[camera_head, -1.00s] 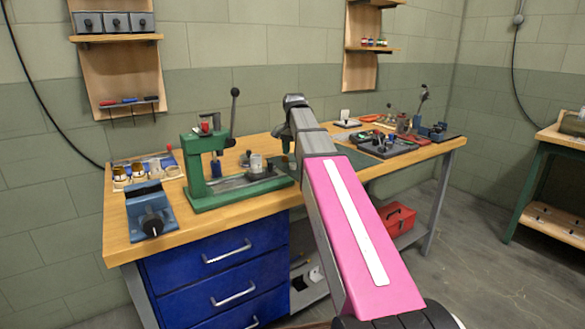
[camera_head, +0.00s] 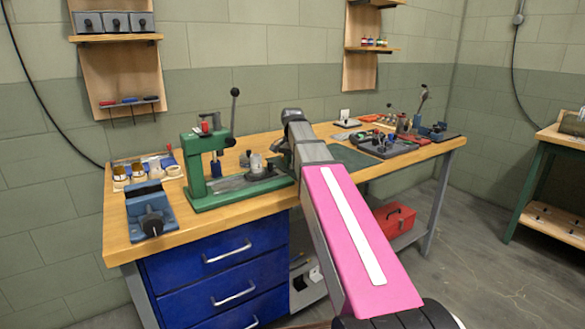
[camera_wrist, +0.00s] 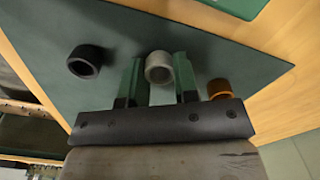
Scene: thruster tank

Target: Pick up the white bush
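The white bush (camera_wrist: 158,67) is a short pale ring in the wrist view, over the green mat (camera_wrist: 215,62). My gripper (camera_wrist: 159,76) has one green-looking finger on each side of it, both very close to its sides. I cannot tell whether the fingers touch it or leave a thin gap. A black bush (camera_wrist: 84,62) is left of the fingers, and an orange-brown bush (camera_wrist: 220,89) is right of them, close to the palm. In the head view my arm hides the fingers and the white bush.
A green press (camera_head: 212,170) stands left of my arm on the wooden workbench (camera_head: 245,212). A blue vise (camera_head: 150,212) is at the bench's left end. A dark tray with parts (camera_head: 385,146) lies to the right, beyond a clear part of the mat (camera_head: 352,158).

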